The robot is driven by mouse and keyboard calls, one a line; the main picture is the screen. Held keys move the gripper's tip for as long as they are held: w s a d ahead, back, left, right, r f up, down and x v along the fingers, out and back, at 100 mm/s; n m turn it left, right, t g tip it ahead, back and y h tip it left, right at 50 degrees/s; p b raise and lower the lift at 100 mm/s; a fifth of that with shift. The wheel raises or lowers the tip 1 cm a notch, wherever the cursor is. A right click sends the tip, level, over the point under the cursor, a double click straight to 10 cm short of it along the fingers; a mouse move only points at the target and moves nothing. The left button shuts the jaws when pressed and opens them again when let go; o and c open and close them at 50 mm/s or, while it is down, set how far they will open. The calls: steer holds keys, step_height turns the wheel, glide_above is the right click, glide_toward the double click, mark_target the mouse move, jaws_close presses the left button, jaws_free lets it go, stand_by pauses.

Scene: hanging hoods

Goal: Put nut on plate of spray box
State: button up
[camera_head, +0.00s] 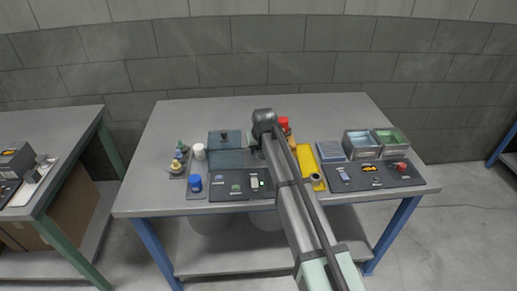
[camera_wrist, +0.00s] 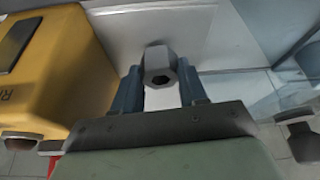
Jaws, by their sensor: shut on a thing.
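My gripper (camera_wrist: 160,84) is shut on a grey hexagonal nut (camera_wrist: 158,60), with one finger on each side of it. The nut's dark hole faces the wrist camera. Behind the nut is a pale grey flat surface (camera_wrist: 115,20); I cannot tell whether this is the plate or how far the nut is from it. A translucent blue box (camera_head: 225,158) stands left of my arm in the head view, probably the spray box. A clear panel (camera_wrist: 240,92) shows right of the nut in the wrist view. My arm hides the nut in the head view.
A yellow box (camera_wrist: 60,60) is close on the left in the wrist view. The back left is clear.

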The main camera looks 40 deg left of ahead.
steer(key=shift+f, duration=0.45)
steer(key=o, duration=1.3)
steer(key=v, duration=1.3)
steer(key=shift+d+r, duration=0.1)
steer(key=shift+r, duration=0.25)
